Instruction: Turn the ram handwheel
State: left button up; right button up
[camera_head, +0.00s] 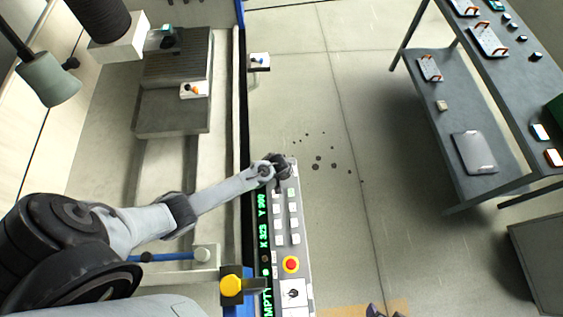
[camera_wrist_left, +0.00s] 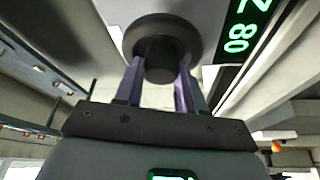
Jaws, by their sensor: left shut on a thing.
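The ram handwheel (camera_wrist_left: 161,28) is a dark round knob with a wide rim, at the top middle of the left wrist view, mounted on a pale panel face. My left gripper (camera_wrist_left: 160,72) has its two purplish fingers on either side of the knob's hub and is shut on it. In the head view my left arm reaches from the lower left to the top end of the control panel (camera_head: 284,222). There my left gripper (camera_head: 277,166) is small and dark, and largely hides the handwheel.
The panel carries pale buttons, a red stop button (camera_head: 291,264) and a green readout (camera_head: 263,222). A yellow knob (camera_head: 231,285) is at the bottom. A grey machine table (camera_head: 172,108) is at upper left. A shelved bench (camera_head: 437,121) stands right, with open floor between.

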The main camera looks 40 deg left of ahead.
dwell(0.5)
pick_arm(q)
jog(key=o, duration=1)
jog(key=shift+o, duration=0.2)
jog(key=shift+s+d+r, duration=0.15)
jog(key=shift+s+r, duration=0.1)
jog(key=shift+r, duration=0.35)
jog(key=v, duration=0.9)
jog(key=shift+s+r+p, duration=0.2)
jog(key=shift+p, duration=0.25)
jog(key=shift+s, duration=0.1)
